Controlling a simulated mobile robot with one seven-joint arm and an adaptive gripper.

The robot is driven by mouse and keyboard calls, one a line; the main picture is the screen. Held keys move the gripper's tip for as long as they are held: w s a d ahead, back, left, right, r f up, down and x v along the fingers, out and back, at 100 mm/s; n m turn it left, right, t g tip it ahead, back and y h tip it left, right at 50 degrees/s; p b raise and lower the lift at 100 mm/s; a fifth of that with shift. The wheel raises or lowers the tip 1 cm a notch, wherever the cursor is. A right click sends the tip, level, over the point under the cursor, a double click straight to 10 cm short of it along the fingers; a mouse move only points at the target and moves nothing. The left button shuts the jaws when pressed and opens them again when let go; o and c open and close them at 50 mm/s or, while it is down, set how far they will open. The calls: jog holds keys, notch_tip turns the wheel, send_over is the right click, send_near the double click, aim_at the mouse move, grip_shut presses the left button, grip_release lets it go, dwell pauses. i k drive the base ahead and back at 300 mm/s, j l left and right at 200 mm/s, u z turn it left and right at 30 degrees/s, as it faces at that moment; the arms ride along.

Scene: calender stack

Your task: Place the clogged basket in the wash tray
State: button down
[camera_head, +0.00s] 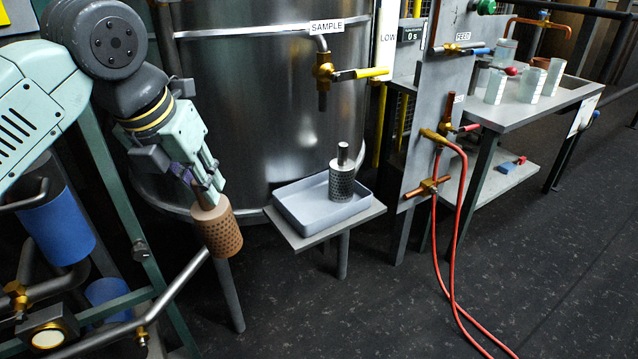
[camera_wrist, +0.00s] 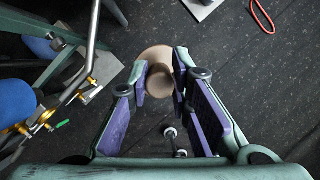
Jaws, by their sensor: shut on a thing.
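A brown perforated basket (camera_head: 218,232) hangs from my gripper (camera_head: 207,187), left of the tray in the head view. My gripper is shut on the basket's top knob; the wrist view shows the knob between the purple finger pads, with the basket's round top (camera_wrist: 158,56) beyond. The grey wash tray (camera_head: 292,213) sits on a small shelf in front of the steel tank. A grey perforated basket (camera_head: 342,184) with a knob stands upright in the tray's back right part. The brown basket is apart from the tray and a little lower in the picture.
The tank (camera_head: 270,100) stands behind the tray, with a sample valve (camera_head: 323,70) above it. Pipes and a green frame (camera_head: 120,190) are at left. A panel with red hoses (camera_head: 455,200) is right of the tray. The tray's front left part is bare.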

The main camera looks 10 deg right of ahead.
aim_at(306, 211)
jog(key=i+l+z, duration=0.15)
jog(key=i+l, duration=0.15)
jog(key=i+l+z, duration=0.15)
jog(key=i, duration=0.35)
jog(key=l, duration=0.1)
